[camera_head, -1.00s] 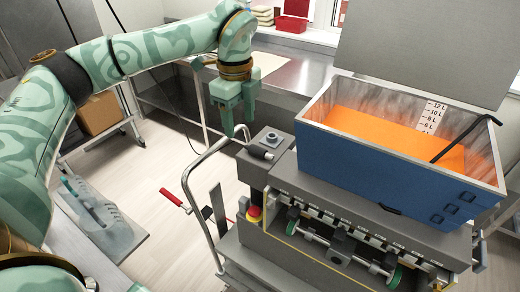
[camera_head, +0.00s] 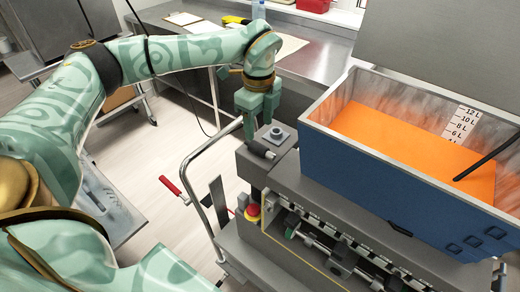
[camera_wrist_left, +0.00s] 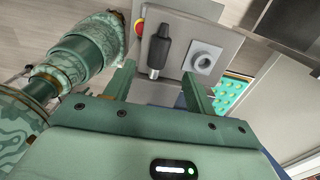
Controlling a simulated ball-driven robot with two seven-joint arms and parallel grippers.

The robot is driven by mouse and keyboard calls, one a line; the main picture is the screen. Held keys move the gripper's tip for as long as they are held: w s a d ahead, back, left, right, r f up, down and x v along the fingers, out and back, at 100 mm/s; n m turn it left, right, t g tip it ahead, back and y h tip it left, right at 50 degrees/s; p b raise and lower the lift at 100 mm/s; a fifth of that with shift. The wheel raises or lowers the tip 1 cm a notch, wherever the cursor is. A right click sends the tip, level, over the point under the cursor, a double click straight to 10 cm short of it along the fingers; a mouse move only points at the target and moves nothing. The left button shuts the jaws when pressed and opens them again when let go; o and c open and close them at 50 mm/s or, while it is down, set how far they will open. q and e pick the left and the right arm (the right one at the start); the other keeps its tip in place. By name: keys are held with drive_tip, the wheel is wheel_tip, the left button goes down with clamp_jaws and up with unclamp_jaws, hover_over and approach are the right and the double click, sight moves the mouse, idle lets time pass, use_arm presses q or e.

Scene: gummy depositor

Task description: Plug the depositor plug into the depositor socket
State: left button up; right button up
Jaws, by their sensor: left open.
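The depositor plug (camera_head: 260,149), a dark cylinder with a lighter metal end, lies on the grey top of the depositor's side box. It also shows in the left wrist view (camera_wrist_left: 159,48). The depositor socket (camera_head: 277,135), a grey square block with a round opening, sits beside it, to the right of the plug in the wrist view (camera_wrist_left: 203,61). The opening looks empty. My left gripper (camera_head: 259,123) is open and empty, just above and behind the plug. In the wrist view its fingers (camera_wrist_left: 160,80) stand apart on either side of the plug's line. My right gripper is out of view.
The blue hopper (camera_head: 390,177) with orange contents stands right of the box. A red emergency button (camera_head: 252,211) is on the box's side. A bent metal handle rail (camera_head: 188,160) and a red-handled lever (camera_head: 172,188) are at left. A steel counter (camera_head: 310,62) is behind.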

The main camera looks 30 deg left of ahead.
sight(259, 146)
use_arm(q)
wheel_tip(259, 146, down, 2)
drive_tip(key=shift+w+f, duration=0.1)
drive_tip(key=shift+w, duration=0.05)
drive_tip(key=f, duration=0.4)
drive_tip(key=shift+s+d+f, duration=0.15)
drive_tip(key=shift+s+f, duration=0.1)
drive_tip(key=shift+s, duration=0.1)
drive_tip(key=shift+w+f, duration=0.1)
drive_tip(key=shift+f, duration=0.3)
drive_tip(key=c, duration=1.1)
drive_tip(key=shift+o, duration=0.2)
